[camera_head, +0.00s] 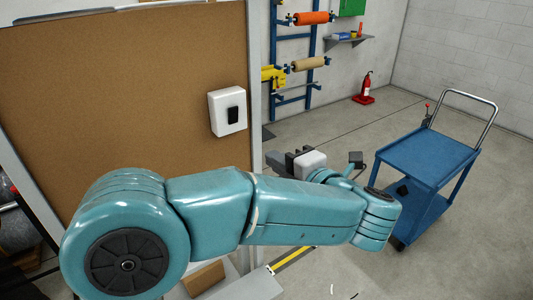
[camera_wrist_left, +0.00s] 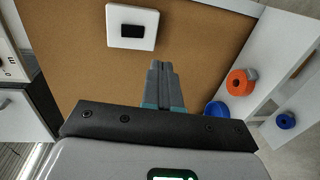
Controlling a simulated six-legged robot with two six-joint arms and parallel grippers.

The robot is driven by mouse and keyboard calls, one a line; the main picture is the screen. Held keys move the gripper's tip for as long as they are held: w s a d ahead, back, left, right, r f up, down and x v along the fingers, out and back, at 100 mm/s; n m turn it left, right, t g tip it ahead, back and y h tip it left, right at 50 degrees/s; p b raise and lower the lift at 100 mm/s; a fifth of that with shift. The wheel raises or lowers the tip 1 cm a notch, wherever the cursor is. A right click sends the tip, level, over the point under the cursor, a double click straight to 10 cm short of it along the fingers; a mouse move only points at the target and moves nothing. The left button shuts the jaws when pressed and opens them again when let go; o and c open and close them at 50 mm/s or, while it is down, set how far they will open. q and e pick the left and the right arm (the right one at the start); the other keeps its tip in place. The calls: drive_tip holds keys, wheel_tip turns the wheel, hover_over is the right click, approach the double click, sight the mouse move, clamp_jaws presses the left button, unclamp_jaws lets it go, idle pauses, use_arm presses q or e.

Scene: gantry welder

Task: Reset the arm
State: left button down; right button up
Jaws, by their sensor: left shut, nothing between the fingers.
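My teal left arm stretches across the camera_head view from the left, and its wrist folds back behind the forearm. My left gripper (camera_head: 274,158) points left toward the brown board (camera_head: 120,100), and the forearm hides part of the wrist. In the left wrist view its grey fingers (camera_wrist_left: 160,66) are together with nothing between them. A white box with a black switch (camera_head: 227,111) is on the board. In the wrist view this box (camera_wrist_left: 118,35) is beyond the fingertips, to their upper left, apart from them. My right gripper is not in view.
A blue trolley (camera_head: 425,155) stands to the right, with open floor around it. A red fire extinguisher (camera_head: 366,90) is by the back wall. A blue rack (camera_head: 310,50) holds rolls. The wrist view shows an orange roll (camera_wrist_left: 238,82) and a blue roll (camera_wrist_left: 286,120) to the right.

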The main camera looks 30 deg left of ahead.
use_arm(q)
drive_tip(key=shift+s+d+f, duration=0.1)
drive_tip(key=shift+d, duration=0.15)
drive_tip(key=shift+d, duration=0.1)
drive_tip(key=w+d+f+m+t+h, duration=0.25)
drive_tip(key=w+f+m+h, duration=0.2)
drive_tip(key=f+m, duration=0.55)
drive_tip(key=w+d+f+m+t+h, duration=0.1)
drive_tip(key=w+f+m+t+h, duration=0.4)
drive_tip(key=f, duration=0.9)
drive_tip(key=s+d+f+m+g+h, duration=0.4)
drive_tip(key=s+f, duration=0.3)
drive_tip(key=f, duration=0.4)
drive_tip(key=s+d+f+m+g+h, duration=0.1)
drive_tip(key=s+f+m+g+h, duration=0.25)
drive_tip(key=s+f+m, duration=0.55)
drive_tip(key=s+d+f+g+h, duration=0.1)
drive_tip(key=s+f+g, duration=0.2)
drive_tip(key=s, duration=0.3)
drive_tip(key=s+d+f+m+g+h, duration=0.1)
drive_tip(key=s+d+f+g, duration=0.1)
drive_tip(key=s, duration=0.4)
drive_tip(key=shift+f+g, duration=0.4)
drive_tip(key=shift+g, duration=0.1)
